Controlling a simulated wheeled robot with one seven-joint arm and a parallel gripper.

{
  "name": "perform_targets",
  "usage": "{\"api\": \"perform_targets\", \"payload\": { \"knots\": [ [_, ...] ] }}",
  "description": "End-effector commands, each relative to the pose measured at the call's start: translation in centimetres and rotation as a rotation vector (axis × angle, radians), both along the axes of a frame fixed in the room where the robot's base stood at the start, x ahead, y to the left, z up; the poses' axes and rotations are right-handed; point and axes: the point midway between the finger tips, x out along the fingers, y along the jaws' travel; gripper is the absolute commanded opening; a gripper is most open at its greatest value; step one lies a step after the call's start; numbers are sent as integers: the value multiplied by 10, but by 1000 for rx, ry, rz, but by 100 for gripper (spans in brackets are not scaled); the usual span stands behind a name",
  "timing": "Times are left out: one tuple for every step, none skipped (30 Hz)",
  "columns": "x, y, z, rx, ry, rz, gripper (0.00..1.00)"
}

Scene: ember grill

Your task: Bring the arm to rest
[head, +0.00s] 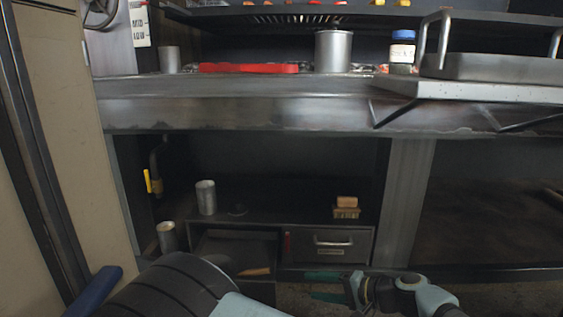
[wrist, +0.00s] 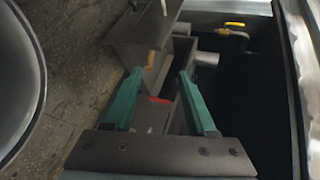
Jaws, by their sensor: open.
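My gripper (head: 309,285) is low in the head view, in front of the shelf under the grill counter. Its two green fingers are apart with nothing between them, and they point left. In the wrist view my gripper (wrist: 160,74) also shows open and empty. Beyond its fingers are a grey box front and a small red mark (wrist: 159,100). In the head view the gripper is just below the closed drawer (head: 331,243) with its metal handle. I cannot tell how far the fingers are from the drawer front.
Metal cups (head: 206,197) and a wooden-topped block (head: 346,208) stand on the lower shelf. An open compartment (head: 236,245) is left of the drawer. The counter (head: 250,110) above holds a pot (head: 333,51), a red tray (head: 248,68) and a blue-lidded jar (head: 402,50). Bare floor (wrist: 75,60) shows in the wrist view.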

Motion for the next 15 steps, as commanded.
{"api": "perform_targets", "payload": {
  "knots": [
    [-1, 8, -1, -10, 22, 30, 57],
    [-2, 12, -2, -15, 33, 45, 57],
    [-3, 18, -4, -23, 51, 68, 57],
    [-4, 23, -5, -31, 66, 87, 57],
    [-5, 28, -6, -38, 81, 104, 57],
    [-7, 34, -7, -49, 102, 129, 57],
    [-9, 39, -9, -57, 120, 150, 57],
    [-11, 44, -10, -67, 137, 172, 57],
    [-14, 51, -11, -83, 163, 201, 57],
    [-17, 56, -12, -96, 184, 226, 57],
    [-20, 62, -13, -111, 207, 251, 57],
    [-24, 69, -14, -137, 240, 288, 57],
    [-28, 74, -15, -159, 267, 317, 57],
    [-33, 79, -15, -183, 296, 347, 57],
    [-38, 84, -15, -217, 333, 384, 57]
  ]
}}
